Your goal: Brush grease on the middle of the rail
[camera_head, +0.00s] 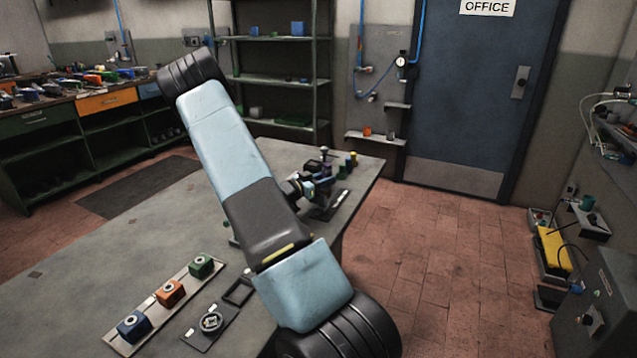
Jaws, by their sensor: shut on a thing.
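My arm (238,155) crosses the middle of the view and hides part of the grey bench (90,262). Just right of it, at the bench's far right end, a small dark device (325,170) stands on a dark plate. A small dark and pale-blue part (307,188) shows between my arm and the device; I cannot tell whether it belongs to my wrist. I cannot make out my gripper's fingers, the brush or the rail with certainty.
Blue (134,326), orange (170,292) and green (201,265) blocks sit on a strip on the bench, near a round fixture (211,322) and a dark square frame (238,291). A machine (602,305) is at right.

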